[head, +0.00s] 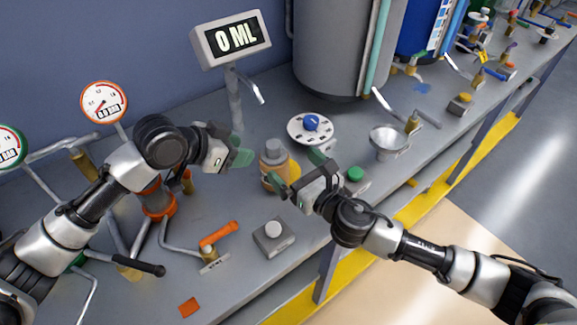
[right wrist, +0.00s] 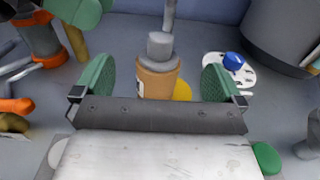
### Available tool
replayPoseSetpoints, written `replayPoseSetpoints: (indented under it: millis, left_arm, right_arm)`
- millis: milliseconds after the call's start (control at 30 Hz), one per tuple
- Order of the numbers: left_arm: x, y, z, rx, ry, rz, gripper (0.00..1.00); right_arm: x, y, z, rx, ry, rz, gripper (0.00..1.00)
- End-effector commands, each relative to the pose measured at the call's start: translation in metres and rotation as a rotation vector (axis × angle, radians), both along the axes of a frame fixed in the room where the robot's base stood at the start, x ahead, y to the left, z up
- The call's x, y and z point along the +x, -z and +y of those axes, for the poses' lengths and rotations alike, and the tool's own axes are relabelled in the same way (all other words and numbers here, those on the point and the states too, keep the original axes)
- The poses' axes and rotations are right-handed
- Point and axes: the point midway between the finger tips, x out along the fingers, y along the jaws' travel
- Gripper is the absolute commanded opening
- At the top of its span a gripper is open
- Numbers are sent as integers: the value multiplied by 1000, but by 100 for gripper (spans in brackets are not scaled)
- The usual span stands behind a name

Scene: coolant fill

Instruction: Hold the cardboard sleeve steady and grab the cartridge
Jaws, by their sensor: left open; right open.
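The cartridge (head: 273,149) is a grey cylinder with a narrower cap, standing upright on the bench. The brown cardboard sleeve (head: 268,170) is around its lower part. In the right wrist view the cartridge (right wrist: 161,50) rises out of the sleeve (right wrist: 157,80). My left gripper (head: 238,155) is open and empty, with green fingertips just left of the cartridge. My right gripper (head: 298,172) is open in front of the sleeve. In the right wrist view its green pads stand apart on either side of the sleeve, whose base is hidden by the gripper body.
A yellow object (right wrist: 183,91) sits right behind the sleeve. A white disc with a blue knob (head: 311,123), a metal funnel (head: 388,139) and a green button (head: 355,174) are to the right. An orange-handled valve (head: 219,235) and a grey button box (head: 273,237) are in front. The display (head: 231,39) reads 0 ML.

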Motion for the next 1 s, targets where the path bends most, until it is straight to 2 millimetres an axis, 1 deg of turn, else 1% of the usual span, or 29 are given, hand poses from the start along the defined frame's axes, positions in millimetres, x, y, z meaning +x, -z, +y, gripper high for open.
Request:
replayPoseSetpoints:
  millis: [233,300,367,500,567,700,833,1000]
  left_arm:
    - [0,0,0,0,0,0,43]
    - [0,0,0,0,0,0,43]
    - [0,0,0,0,0,0,43]
    - [0,0,0,0,0,0,43]
    - [0,0,0,0,0,0,43]
    - [0,0,0,0,0,0,43]
    - [0,0,0,0,0,0,43]
    - [0,0,0,0,0,0,43]
  right_arm:
    - [0,39,0,1,4,6,100]
    - [-1,54,-1,-2,4,10,100]
    - [0,59,0,2,4,3,100]
    - [-1,79,0,1,4,8,100]
    - [13,74,7,2,2,-1,100]
    - [35,75,22,0,3,0,100]
    - [50,75,32,-1,2,1,100]
    - [61,75,39,-1,3,1,100]
